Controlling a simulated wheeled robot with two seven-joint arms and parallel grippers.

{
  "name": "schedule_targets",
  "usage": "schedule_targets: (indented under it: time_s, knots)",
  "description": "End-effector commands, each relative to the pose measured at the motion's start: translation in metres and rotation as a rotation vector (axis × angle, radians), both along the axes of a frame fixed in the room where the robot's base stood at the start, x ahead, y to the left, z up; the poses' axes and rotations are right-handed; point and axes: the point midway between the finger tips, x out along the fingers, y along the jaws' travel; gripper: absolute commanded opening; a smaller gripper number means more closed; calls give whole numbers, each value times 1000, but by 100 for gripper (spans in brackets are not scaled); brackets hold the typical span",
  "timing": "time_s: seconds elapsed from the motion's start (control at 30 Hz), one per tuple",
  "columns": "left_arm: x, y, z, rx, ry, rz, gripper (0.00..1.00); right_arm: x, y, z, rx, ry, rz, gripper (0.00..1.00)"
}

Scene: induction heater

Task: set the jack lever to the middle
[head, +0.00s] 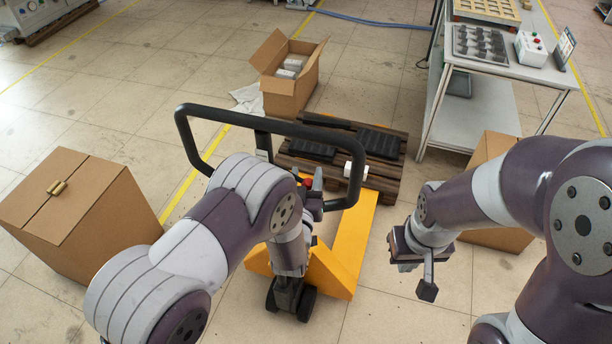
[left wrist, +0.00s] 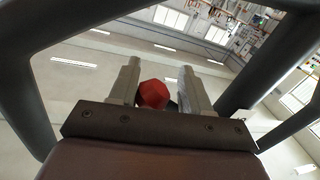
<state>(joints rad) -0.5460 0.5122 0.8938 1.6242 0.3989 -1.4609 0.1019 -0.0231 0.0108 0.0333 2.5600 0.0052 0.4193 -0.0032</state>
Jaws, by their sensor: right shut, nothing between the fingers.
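The jack lever's red knob (head: 307,183) shows by the black handle loop (head: 265,122) of the yellow pallet jack (head: 352,240), partly hidden by my left gripper. My left gripper (head: 313,190) is inside the handle loop at the knob. In the left wrist view, the red knob (left wrist: 153,94) lies between the two fingers (left wrist: 160,90), nearer the left finger, with a gap to the right one. The fingers are apart; contact is not clear. The lever's shaft is hidden. My right gripper (head: 428,288) is shut and empty, right of the jack, above the floor.
The jack's forks reach toward a wooden pallet (head: 390,180) with black parts on it. A closed carton (head: 80,215) stands left, an open carton (head: 287,75) behind, and another carton (head: 495,235) behind my right arm. A metal table (head: 500,70) stands at the back right.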

Motion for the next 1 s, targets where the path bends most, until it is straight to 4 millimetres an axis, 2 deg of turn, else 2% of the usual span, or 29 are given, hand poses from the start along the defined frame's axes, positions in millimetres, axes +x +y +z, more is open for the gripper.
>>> schedule_targets:
  time_s: [0.2,0.4,0.5,0.77,0.8,0.87,0.9,1.0]
  knots:
    - [2,-2,8,-29,-7,1,0,0,0,0,0,0,0,0]
    - [0,-9,35,-323,80,1,0,0,0,-8,0,0,0,0]
    - [0,-10,42,-409,110,3,0,0,0,-10,0,0,0,0]
    - [1,-9,46,-429,114,4,0,0,0,-8,0,0,0,0]
    - [1,-9,46,-429,113,4,50,0,0,-8,0,0,0,0]
    - [1,-9,46,-429,114,5,70,0,0,-8,0,0,0,0]
    - [1,-9,45,-427,116,5,73,0,0,-8,0,0,0,0]
    - [0,-9,43,-426,119,4,73,0,0,-9,0,0,0,0]
